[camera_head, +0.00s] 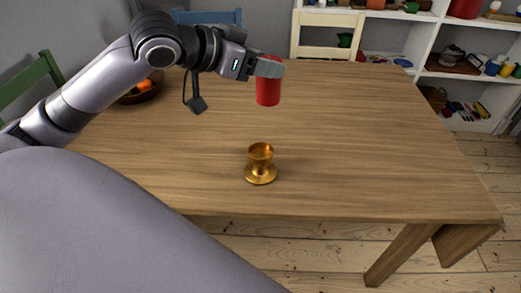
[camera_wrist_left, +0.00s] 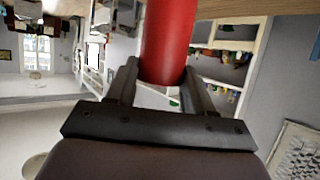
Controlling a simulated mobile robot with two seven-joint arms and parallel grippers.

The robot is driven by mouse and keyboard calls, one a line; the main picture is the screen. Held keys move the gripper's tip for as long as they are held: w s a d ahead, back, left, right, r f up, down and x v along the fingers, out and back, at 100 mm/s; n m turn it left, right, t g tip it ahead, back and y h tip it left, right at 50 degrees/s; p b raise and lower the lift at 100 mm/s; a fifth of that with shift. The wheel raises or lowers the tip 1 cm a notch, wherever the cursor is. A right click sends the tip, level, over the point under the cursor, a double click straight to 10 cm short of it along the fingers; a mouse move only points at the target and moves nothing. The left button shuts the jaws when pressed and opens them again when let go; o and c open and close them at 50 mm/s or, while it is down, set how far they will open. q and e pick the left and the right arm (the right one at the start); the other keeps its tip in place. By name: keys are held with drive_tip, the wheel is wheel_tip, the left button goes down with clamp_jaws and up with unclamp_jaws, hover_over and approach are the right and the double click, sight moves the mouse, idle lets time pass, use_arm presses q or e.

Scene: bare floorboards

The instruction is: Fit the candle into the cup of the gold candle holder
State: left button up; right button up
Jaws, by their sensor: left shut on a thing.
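The red candle (camera_head: 268,92) is held by my left gripper (camera_head: 268,68), which is shut on its upper part. It hangs roughly upright, and in the head view it appears above and beyond the gold holder. The left wrist view shows the candle (camera_wrist_left: 168,40) between the two fingers of the left gripper (camera_wrist_left: 160,88). The gold candle holder (camera_head: 261,174) stands upright on the wooden table near its front edge. Its cup opening faces up and appears empty. The candle and the holder are apart. My right gripper is not in view.
The wooden table (camera_head: 350,130) is clear around the holder and to the right. A dark bowl (camera_head: 140,94) with orange fruit sits at the back left, behind my left arm. Chairs stand at the left and far sides. White shelves (camera_head: 425,45) with small items stand behind.

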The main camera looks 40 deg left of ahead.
use_arm(q)
drive_tip(key=f+b, duration=0.1)
drive_tip(key=f, duration=0.4)
drive_tip(key=a+f+b, duration=0.1)
drive_tip(key=f+b, duration=0.1)
drive_tip(key=f, duration=0.3)
drive_tip(key=f+b, duration=0.1)
drive_tip(key=f, duration=0.5)
drive_tip(key=shift+s+a+f, duration=0.1)
drive_tip(key=shift+s+a, duration=0.1)
drive_tip(key=shift+f, duration=0.2)
drive_tip(key=shift+f, duration=0.15)
drive_tip(key=o, duration=1.1)
drive_tip(key=shift+s, duration=0.1)
